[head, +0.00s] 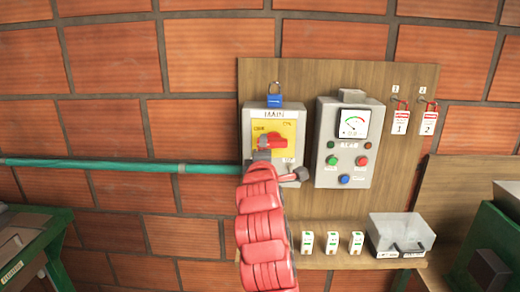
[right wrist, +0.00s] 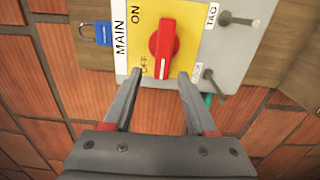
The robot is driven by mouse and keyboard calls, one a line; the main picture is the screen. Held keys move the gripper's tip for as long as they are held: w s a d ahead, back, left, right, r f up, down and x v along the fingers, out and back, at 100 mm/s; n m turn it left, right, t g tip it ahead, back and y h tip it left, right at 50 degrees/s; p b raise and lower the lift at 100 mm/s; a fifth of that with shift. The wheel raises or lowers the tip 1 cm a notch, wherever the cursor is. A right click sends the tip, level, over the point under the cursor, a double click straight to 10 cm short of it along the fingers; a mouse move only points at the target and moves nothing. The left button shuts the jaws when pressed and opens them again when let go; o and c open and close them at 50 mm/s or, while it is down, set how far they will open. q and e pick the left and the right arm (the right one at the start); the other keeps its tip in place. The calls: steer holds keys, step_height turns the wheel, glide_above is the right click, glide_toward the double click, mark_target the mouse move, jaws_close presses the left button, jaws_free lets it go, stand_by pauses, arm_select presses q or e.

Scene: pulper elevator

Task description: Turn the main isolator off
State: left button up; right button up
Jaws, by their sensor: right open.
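The main isolator (head: 287,115) is a grey box with a yellow face, a red rotary knob (head: 272,141) and ON and OFF marks. The knob lies about level in the head view. Whether the fingers touch the knob I cannot tell. In the head view my right gripper (head: 278,162) partly hides the isolator's lower part. My left gripper is not in view.
A blue padlock (head: 275,100) is at the isolator's top edge. A control box with a meter (head: 345,145) stands to the right. Two pegs (right wrist: 240,18) stick out beside the knob.

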steer(key=s+b, duration=0.3)
steer(key=s, duration=1)
steer(key=shift+s, duration=0.35)
